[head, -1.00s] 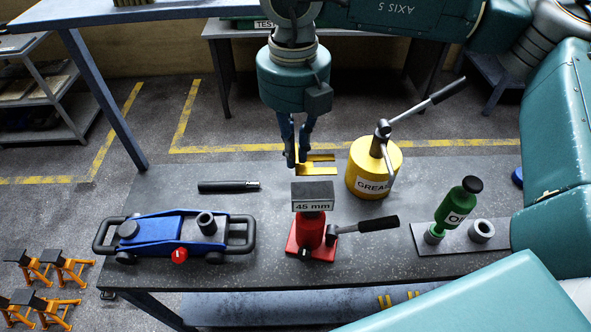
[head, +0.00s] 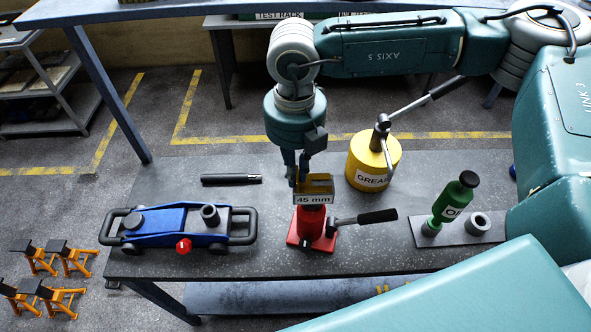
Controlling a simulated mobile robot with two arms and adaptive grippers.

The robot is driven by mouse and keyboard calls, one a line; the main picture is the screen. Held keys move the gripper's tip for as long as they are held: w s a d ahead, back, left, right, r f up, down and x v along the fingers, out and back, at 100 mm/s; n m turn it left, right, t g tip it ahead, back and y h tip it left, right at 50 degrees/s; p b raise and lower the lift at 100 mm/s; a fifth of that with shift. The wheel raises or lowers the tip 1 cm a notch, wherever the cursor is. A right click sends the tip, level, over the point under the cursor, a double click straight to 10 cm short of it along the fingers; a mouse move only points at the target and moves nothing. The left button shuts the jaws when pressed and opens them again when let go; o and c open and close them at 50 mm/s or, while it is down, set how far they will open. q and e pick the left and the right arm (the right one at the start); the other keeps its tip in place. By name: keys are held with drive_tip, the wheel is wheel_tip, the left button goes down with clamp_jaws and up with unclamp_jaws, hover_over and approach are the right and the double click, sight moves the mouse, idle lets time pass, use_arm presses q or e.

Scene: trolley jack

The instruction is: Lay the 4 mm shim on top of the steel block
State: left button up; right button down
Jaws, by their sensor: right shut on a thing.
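The 4 mm shim (head: 321,185) is a flat, yellow, slotted plate. My right gripper (head: 299,178) points down and is shut on its left part. The shim is over the steel block (head: 313,199), which is marked "45 mm" and sits on top of the red bottle jack (head: 311,225). The shim covers most of the block's dark top, and I cannot tell whether it touches the block or is just above it. My left gripper is not in view.
The yellow grease can (head: 368,168) with its lever stands right of the gripper. The jack's black handle (head: 377,216) sticks out right. The blue trolley jack (head: 180,228) and a black bar (head: 231,179) lie left. A green oil bottle (head: 455,200) stands right.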

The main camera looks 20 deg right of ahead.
drive_tip(key=c, duration=1.8)
unclamp_jaws()
drive_tip(key=shift+f, duration=0.1)
drive_tip(key=shift+c, duration=0.2)
drive_tip(key=shift+r+p, duration=0.35)
drive_tip(key=shift+p, duration=0.1)
wheel_tip(320, 180, up, 12)
drive_tip(key=b, duration=0.3)
drive_tip(key=shift+f+b, duration=0.15)
drive_tip(key=shift+b, duration=0.15)
drive_tip(key=shift+a, duration=0.1)
